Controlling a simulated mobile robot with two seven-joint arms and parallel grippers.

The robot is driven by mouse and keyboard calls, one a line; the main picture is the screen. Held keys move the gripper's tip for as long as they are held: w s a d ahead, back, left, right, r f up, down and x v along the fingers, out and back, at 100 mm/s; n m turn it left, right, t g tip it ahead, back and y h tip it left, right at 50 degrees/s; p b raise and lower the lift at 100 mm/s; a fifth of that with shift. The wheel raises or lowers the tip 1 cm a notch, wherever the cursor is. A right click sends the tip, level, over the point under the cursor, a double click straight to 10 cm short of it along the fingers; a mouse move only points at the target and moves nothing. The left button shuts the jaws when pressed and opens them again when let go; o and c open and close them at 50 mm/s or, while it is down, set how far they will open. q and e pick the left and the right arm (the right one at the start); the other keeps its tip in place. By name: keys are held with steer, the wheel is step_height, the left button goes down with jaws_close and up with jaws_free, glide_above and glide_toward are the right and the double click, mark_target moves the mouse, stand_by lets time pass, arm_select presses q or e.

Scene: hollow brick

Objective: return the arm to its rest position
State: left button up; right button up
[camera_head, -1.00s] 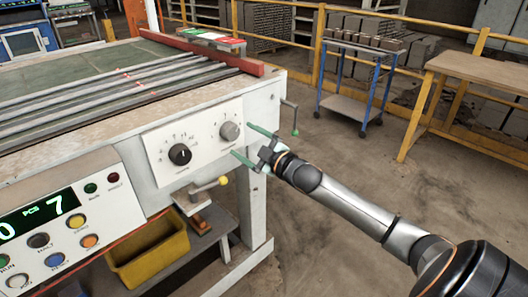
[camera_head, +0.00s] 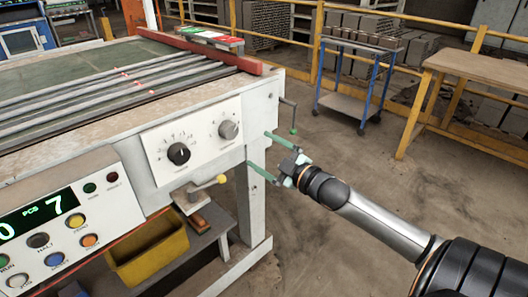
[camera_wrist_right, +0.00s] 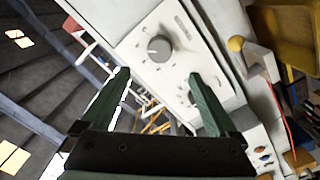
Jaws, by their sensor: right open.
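My right gripper (camera_head: 258,149) is open and empty, its two green fingers pointing at the white knob panel (camera_head: 160,160) from the right. The fingertips are beside the machine's corner, apart from the grey knob (camera_head: 229,130). A black knob (camera_head: 179,153) is further left on the panel. In the right wrist view, the open fingers (camera_wrist_right: 159,75) have nothing between them that they hold; a round knob (camera_wrist_right: 159,47) shows beyond them. My left gripper is not in view.
A crank handle (camera_head: 292,115) hangs at the machine's corner, close to the upper finger. A yellow-knobbed lever (camera_head: 221,179) sticks out below the panel. A blue cart (camera_head: 350,105) and a wooden table (camera_head: 470,72) stand behind. Open floor lies to the right.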

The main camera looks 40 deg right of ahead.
steer(key=s+a+f+m+g+p, duration=0.2)
steer(key=s+a+f+p, duration=0.15)
steer(key=f, duration=0.35)
steer(key=s+a+f+m+g+p, duration=0.2)
steer(key=s+a+f, duration=0.3)
steer(key=f, duration=0.2)
arm_select(q)
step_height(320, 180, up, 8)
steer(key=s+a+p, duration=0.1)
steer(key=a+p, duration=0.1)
steer(key=p, duration=0.2)
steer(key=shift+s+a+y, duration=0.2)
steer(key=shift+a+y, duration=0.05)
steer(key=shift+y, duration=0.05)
arm_select(e)
steer(key=s+a+f+m+g, duration=0.2)
steer(key=s+a+f, duration=0.1)
steer(key=s+a, duration=0.4)
steer(key=s+a+f+m+g+y, duration=0.1)
steer(key=s+a+f+g, duration=0.2)
steer(key=s+a, duration=0.4)
steer(key=shift+s+a+f+m, duration=0.15)
steer(key=shift+a+f+m, duration=0.2)
steer(key=shift+f, duration=0.3)
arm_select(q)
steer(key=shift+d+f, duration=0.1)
